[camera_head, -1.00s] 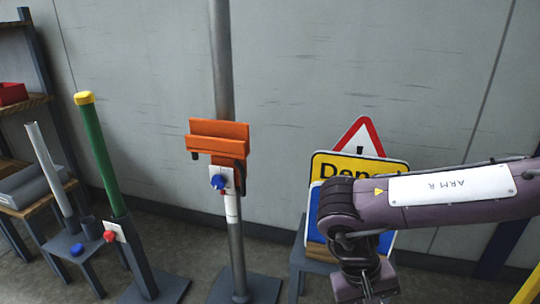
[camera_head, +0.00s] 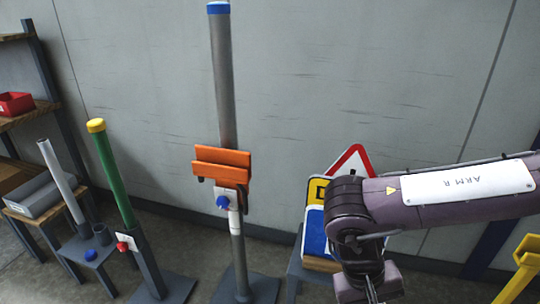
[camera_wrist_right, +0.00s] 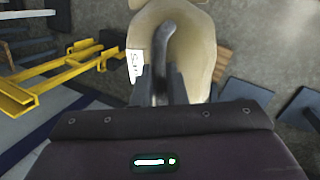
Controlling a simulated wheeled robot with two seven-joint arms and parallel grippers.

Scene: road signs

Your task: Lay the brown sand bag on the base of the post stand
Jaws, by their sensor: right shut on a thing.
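The sand bag (camera_wrist_right: 200,45) is tan with a white label and a dark handle (camera_wrist_right: 162,40). It shows only in the right wrist view, at the top. My right gripper (camera_wrist_right: 162,82) is shut on the handle, and the bag hangs from it over the floor. In the head view a tall grey post (camera_head: 222,90) with a blue cap rises from a flat dark base (camera_head: 262,290), cut by the bottom edge. A shorter green post (camera_head: 112,175) with a yellow cap has its own dark base (camera_head: 177,290). I cannot tell which is the named stand. My left gripper is out of view.
An orange clamp (camera_head: 222,165) is on the tall post. Road signs (camera_head: 313,225) stand on a low table, partly behind my right arm. A stool (camera_head: 88,248), a shelf (camera_head: 28,105) and a wall are around. Yellow frames (camera_wrist_right: 50,75) are left in the wrist view.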

